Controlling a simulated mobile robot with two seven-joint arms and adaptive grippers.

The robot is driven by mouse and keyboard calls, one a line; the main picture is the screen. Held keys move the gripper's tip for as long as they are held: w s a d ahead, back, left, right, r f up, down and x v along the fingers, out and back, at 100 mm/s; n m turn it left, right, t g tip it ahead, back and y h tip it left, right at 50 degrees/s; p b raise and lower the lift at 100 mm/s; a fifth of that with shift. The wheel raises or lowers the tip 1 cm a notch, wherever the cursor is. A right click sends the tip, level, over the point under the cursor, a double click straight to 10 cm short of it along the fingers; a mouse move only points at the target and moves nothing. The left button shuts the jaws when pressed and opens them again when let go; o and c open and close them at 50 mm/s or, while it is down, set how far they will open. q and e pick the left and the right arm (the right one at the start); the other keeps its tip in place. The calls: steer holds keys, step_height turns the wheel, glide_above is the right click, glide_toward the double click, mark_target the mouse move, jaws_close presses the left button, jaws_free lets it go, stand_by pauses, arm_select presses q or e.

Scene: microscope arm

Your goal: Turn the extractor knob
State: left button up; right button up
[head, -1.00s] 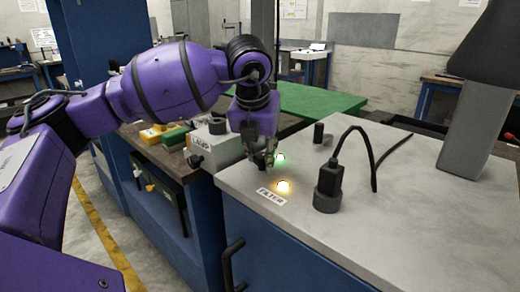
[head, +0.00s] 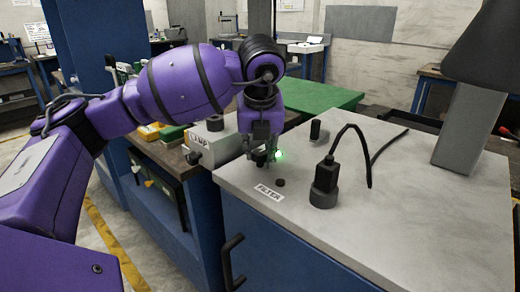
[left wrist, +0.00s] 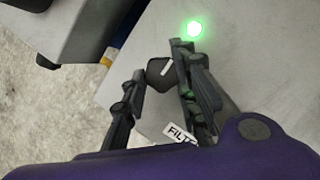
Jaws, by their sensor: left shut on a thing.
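My left gripper (head: 262,158) points down at the near left part of the grey worktop. In the left wrist view its two fingers (left wrist: 159,62) stand on either side of a dark knob (left wrist: 158,74) with a white pointer mark, shut on it. In the head view the fingers largely hide this knob. No label reading extractor shows. A green light (head: 279,155) glows just right of the fingertips and also shows in the left wrist view (left wrist: 194,28). A FILTER label (head: 269,193) lies nearer, beside a small dark disc (head: 281,182). My right gripper is not in view.
A black cylinder with a cable (head: 325,183) stands right of the gripper. A short dark post (head: 315,130) stands behind. A grey box labelled LAMP (head: 212,141) sits left on the neighbouring bench. The worktop's (head: 420,220) near right is clear.

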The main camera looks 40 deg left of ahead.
arm_select(q)
steer(key=o, duration=0.9)
steer(key=shift+a+r, duration=0.15)
steer(key=shift+a, duration=0.15)
steer(key=shift+c, duration=0.2)
steer(key=shift+o, duration=0.7)
steer(key=shift+s+a, duration=0.1)
steer(key=shift+s, duration=0.05)
steer(key=shift+d, duration=0.2)
steer(key=v, duration=1.1)
steer(key=shift+d+r, duration=0.2)
steer(key=shift+r, duration=0.15)
steer(key=shift+s+f, duration=0.1)
steer(key=shift+s, duration=0.05)
